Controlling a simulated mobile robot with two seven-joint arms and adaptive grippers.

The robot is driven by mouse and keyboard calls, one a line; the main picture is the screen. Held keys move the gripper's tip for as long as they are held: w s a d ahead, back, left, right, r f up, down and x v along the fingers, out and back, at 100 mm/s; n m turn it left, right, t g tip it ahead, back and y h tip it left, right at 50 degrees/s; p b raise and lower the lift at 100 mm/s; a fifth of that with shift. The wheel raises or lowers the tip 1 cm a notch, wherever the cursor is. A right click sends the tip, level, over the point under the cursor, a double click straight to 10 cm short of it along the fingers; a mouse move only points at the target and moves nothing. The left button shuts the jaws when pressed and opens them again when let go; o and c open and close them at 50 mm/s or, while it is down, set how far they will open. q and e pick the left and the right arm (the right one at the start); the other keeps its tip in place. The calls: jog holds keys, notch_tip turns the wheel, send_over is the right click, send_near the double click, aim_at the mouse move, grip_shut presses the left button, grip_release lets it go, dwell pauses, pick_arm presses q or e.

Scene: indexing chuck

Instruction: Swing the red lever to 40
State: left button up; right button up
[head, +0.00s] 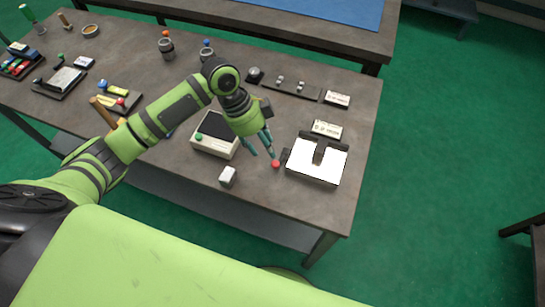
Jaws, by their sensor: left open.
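A red ball knob (276,164), which looks like the end of the red lever, shows at the left side of a dark device with a white top (318,163). The lever's shaft is mostly hidden, and no scale or number can be read. My left gripper (264,153) is open and points down, with its fingertips just above and to the left of the knob. One fingertip overlaps the knob's upper edge in the picture; I cannot tell whether they touch. Nothing shows between the fingers. My right gripper is not in view.
A beige box with a dark screen (215,136) and a small white block (228,176) stand left of my gripper. Label plates (326,129) lie behind the device. Several small fixtures fill the table's left and back. The table's front right corner (325,208) is bare.

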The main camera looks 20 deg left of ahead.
aim_at(275, 163)
pick_arm(q)
jog(key=p+x, duration=0.1)
jog(key=x, duration=0.5)
jog(key=shift+d+f, duration=0.2)
jog(key=shift+f, duration=0.05)
grip_shut()
